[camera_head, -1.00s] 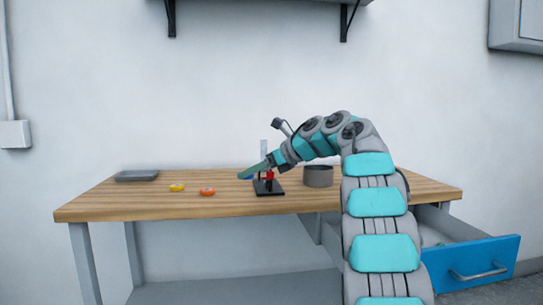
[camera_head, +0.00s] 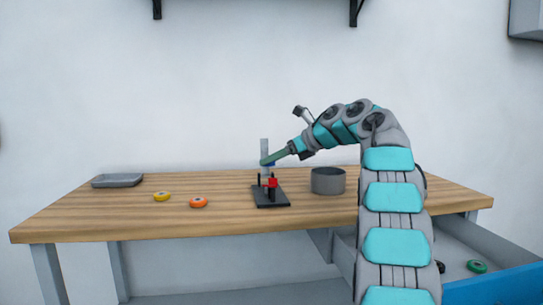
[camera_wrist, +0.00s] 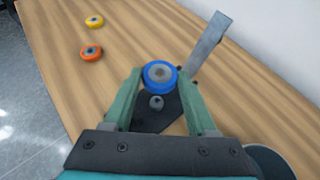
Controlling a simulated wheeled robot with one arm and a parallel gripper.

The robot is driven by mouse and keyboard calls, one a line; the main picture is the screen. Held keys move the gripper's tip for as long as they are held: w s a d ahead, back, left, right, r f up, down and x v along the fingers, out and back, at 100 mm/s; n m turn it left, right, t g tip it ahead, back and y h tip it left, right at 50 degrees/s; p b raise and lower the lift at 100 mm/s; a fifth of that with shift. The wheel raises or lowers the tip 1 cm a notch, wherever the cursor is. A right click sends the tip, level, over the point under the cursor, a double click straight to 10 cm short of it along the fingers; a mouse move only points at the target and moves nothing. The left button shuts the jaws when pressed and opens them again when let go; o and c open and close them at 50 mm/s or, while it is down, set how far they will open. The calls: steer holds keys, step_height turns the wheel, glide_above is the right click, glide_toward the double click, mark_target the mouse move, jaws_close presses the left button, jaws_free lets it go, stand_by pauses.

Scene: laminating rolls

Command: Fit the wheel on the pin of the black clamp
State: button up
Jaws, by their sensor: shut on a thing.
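My gripper (camera_wrist: 160,84) is shut on a blue wheel (camera_wrist: 160,76), held between the green fingertips. In the head view my gripper (camera_head: 268,161) is above the black clamp, near its grey upright bar (camera_head: 265,148); only a sliver of blue shows there. The black clamp (camera_head: 270,202) stands on the table with a red part on its base. In the wrist view its dark base (camera_wrist: 150,122) lies beneath the wheel, with a round grey knob (camera_wrist: 156,102) just below the wheel in the picture. I cannot tell whether the wheel touches the pin.
A yellow wheel (camera_head: 161,197) and an orange wheel (camera_head: 198,202) lie left of the clamp on the wooden table (camera_head: 110,218). A grey tray (camera_head: 117,181) is at the back left. A grey round container (camera_head: 328,181) stands close right. The open drawer holds a green wheel (camera_head: 476,266).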

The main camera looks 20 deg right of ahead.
steer(key=shift+w, duration=0.15)
steer(key=shift+f+b, duration=2.25)
steer(key=shift+f, duration=1)
steer(key=shift+f, duration=0.25)
jaws_close()
steer(key=o, duration=1.4)
jaws_free()
steer(key=shift+r, duration=0.15)
steer(key=shift+r, duration=0.1)
steer(key=v, duration=0.7)
steer(key=shift+s+d+b, duration=0.2)
steer(key=shift+s+b, duration=0.15)
